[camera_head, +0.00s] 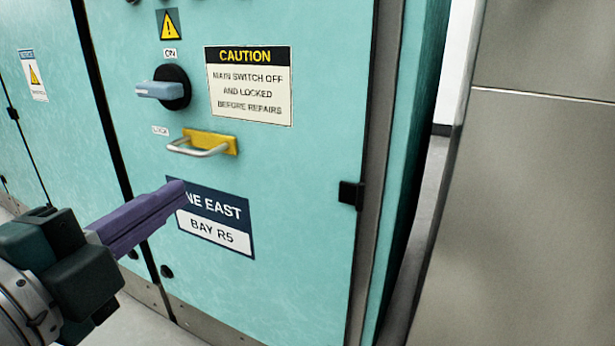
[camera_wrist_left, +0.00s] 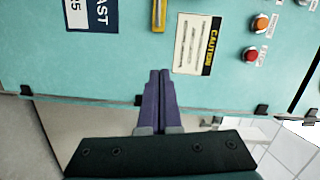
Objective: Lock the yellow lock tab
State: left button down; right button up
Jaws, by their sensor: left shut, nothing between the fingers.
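The yellow lock tab (camera_head: 222,141) sits on the teal cabinet door, with a silver metal loop (camera_head: 200,150) standing out in front of it. It also shows in part at the top edge of the left wrist view (camera_wrist_left: 159,10). My left gripper (camera_head: 178,190) has purple fingers, shut with nothing between them. Their tips are below and a little left of the tab in the head view, apart from it, in front of the dark blue bay label. The fingers point at the door in the left wrist view (camera_wrist_left: 158,74). My right gripper is out of view.
Above the tab is a rotary switch with a light blue handle (camera_head: 160,90). A caution sign (camera_head: 250,87) is at its right. The bay label (camera_head: 235,209) is below. A black latch (camera_head: 350,194) sits at the door's right edge. A grey panel (camera_head: 540,200) stands at the right.

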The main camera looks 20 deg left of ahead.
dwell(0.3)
pick_arm(q)
jog(key=w+a+f+b, duration=0.1)
jog(key=w+a+b, duration=0.2)
jog(key=w, duration=0.7)
jog(key=shift+w+a, duration=0.3)
jog(key=shift+a, duration=0.5)
